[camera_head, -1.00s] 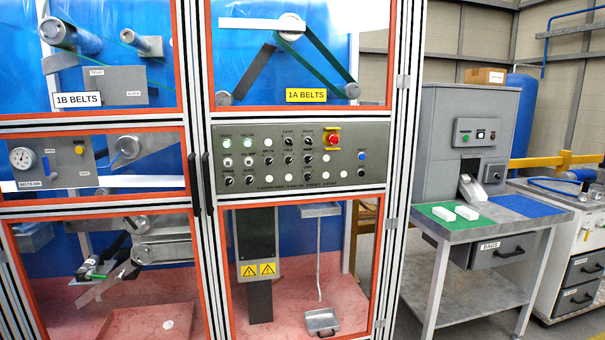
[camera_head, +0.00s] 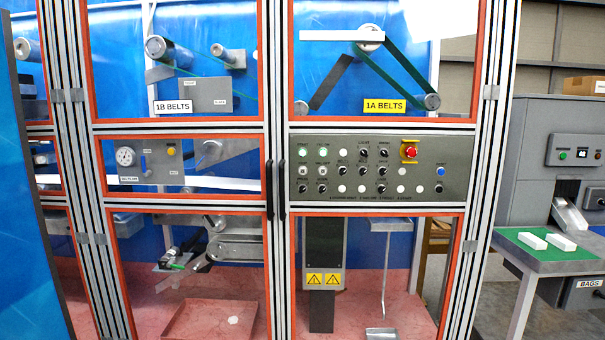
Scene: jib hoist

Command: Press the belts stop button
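A grey control panel (camera_head: 430,185) is set in the right-hand bay of the framed cabinet, below the yellow "1A BELTS" label (camera_head: 384,106). It carries several black knobs, white buttons and two lit green buttons near its upper left. A red mushroom button (camera_head: 409,152) on a yellow plate is at its upper right, and a blue button (camera_head: 440,172) at its right end. The small panel lettering is too small to read, so I cannot tell which button is the belts stop. My gripper is not in view.
The left bay has a "1B BELTS" label (camera_head: 173,107) and a gauge panel (camera_head: 148,163) with a yellow button. Dark door handles (camera_head: 276,188) stand between the bays. A bench (camera_head: 550,262) with white blocks stands at right. A blue panel edge (camera_head: 20,200) rises at far left.

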